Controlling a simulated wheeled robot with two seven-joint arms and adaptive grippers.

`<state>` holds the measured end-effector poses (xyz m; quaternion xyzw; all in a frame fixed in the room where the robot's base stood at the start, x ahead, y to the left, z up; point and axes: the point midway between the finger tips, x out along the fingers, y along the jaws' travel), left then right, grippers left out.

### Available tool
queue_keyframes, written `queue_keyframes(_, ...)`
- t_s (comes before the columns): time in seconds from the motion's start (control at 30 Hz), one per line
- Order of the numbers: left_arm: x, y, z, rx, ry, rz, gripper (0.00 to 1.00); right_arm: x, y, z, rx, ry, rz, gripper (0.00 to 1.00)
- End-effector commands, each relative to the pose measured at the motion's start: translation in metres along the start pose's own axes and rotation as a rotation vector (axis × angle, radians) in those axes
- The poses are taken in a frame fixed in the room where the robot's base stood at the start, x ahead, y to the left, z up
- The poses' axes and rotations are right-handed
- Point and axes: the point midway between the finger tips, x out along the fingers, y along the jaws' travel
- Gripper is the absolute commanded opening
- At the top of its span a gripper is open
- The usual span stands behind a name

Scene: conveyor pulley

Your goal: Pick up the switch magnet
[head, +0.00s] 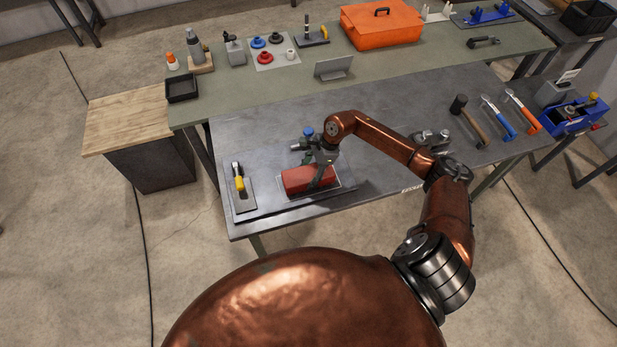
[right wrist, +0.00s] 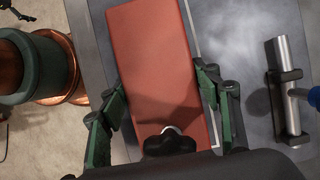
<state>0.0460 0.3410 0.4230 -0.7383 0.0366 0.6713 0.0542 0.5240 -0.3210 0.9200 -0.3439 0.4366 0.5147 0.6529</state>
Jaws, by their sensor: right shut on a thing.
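The switch magnet appears to be the red block (head: 308,179) lying on a thin plate near the front left of the grey table. The right wrist view shows its long red face (right wrist: 155,60) with a dark knob at the near end. My right gripper (head: 320,172) is over the block, pointing down. In the right wrist view its green fingers (right wrist: 160,88) lie along both long sides, shut on the block. The block seems to rest on the plate; any small gap beneath it cannot be made out. My left gripper is not in view.
A metal cylinder in a bracket (right wrist: 291,85) stands close beside the block. The green bench (head: 270,85) behind holds an orange case (head: 381,25).

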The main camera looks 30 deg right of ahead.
Motion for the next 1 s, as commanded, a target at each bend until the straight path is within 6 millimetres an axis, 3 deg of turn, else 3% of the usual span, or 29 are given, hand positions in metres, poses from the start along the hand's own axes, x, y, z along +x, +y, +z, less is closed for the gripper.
queue_keyframes(0.6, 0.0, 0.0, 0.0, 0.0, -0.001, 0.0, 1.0, 0.0, -0.001, 0.0, 0.0, 0.0, -0.002, 0.0)
queue_keyframes(1.0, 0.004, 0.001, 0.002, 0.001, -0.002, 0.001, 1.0, -0.011, -0.003, 0.006, -0.004, -0.005, -0.007, 0.0)
